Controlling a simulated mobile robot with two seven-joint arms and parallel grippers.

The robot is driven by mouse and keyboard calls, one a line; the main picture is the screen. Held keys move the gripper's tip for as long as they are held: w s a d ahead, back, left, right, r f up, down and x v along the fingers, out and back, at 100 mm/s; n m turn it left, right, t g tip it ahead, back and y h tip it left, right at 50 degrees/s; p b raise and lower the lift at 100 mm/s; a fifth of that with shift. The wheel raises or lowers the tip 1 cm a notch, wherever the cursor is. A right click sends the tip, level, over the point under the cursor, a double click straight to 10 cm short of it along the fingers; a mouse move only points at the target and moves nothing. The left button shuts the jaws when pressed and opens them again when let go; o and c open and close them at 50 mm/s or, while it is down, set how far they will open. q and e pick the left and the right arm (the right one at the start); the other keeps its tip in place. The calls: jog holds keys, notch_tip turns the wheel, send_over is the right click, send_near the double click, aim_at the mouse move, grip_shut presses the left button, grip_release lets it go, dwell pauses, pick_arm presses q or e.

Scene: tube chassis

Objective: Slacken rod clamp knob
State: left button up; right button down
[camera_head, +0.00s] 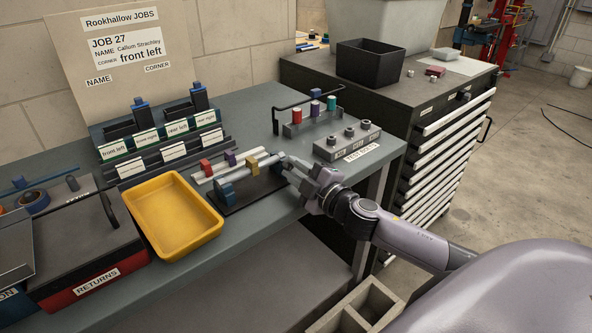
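My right gripper (285,163) reaches in from the right, its fingertips at the right end of a small dark fixture (257,192) on the bench. A clamp knob cannot be made out; the gripper covers the fixture's right end. Whether the fingers are open, shut or touching the fixture is too small to tell. My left gripper is out of view.
A yellow tray (213,242) lies left of the fixture. Behind it are pale bars with red and purple blocks (206,167), and labelled racks (176,151). A grey block with several dark knobs (330,148) and a rack of coloured pieces (294,130) stand to the right. A RETURNS box (72,240) is left.

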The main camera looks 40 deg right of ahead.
jog(key=shift+n, duration=0.3)
jog(key=n+p, duration=0.1)
jog(key=n, duration=0.3)
jog(key=shift+n, duration=0.4)
jog(key=n, duration=0.5)
jog(key=shift+p, duration=0.35)
jog(key=n+p, duration=0.1)
jog(key=n, duration=0.5)
jog(key=shift+f, duration=0.1)
jog(key=n, duration=0.4)
jog(key=shift+d+n+p, duration=0.1)
jog(key=shift+n+p, duration=0.2)
jog(key=shift+p, duration=0.05)
jog(key=c, duration=0.9)
grip_release()
jog(key=shift+c, duration=0.2)
